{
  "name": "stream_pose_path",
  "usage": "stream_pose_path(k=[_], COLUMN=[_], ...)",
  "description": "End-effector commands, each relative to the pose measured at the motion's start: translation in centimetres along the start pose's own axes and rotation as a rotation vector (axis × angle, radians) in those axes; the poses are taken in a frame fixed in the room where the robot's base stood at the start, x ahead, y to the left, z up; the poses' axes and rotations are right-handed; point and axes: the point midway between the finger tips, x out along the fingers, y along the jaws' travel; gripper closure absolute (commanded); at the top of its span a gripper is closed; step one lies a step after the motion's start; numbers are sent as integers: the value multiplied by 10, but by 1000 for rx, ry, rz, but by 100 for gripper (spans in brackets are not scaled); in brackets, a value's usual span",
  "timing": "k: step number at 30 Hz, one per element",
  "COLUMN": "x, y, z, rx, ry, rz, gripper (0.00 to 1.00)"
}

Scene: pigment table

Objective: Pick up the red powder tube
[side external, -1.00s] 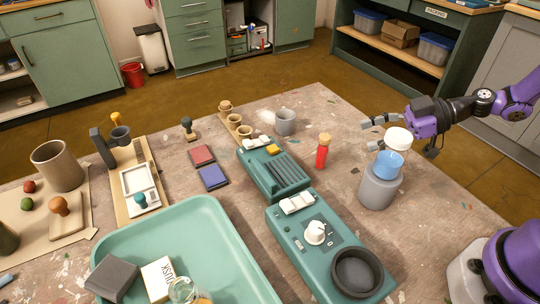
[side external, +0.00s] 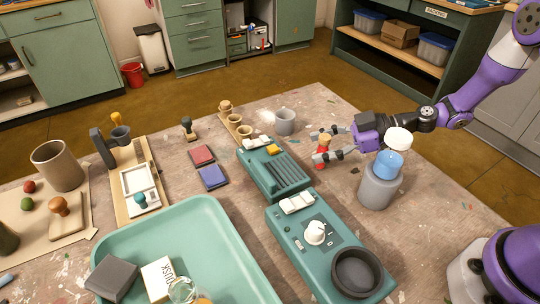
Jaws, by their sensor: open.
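The red powder tube (side external: 323,141) stands upright on the table, with a tan cork-like top. My gripper (side external: 326,145) is low beside it, reaching in from the right. Its two fingers are spread, one on the far side and one on the near side of the tube as seen here. The near finger hides part of the tube's red body. I cannot tell whether either finger touches it. The gripper is open.
A grey bottle (side external: 377,190) with a blue and white top stands close to my arm's near side. A teal slotted device (side external: 272,172) is left of the tube, and a grey mug (side external: 285,121) is behind-left. A teal dial device (side external: 300,240) is nearer.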

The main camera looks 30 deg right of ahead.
Motion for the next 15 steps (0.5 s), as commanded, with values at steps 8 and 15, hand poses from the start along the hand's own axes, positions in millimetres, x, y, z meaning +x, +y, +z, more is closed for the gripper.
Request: stream_pose_path(k=[8,15], x=[0,0], y=[0,0], z=[0,0], rx=[-1,-1], ry=[-1,-1], rz=[0,0], gripper=[100,100])
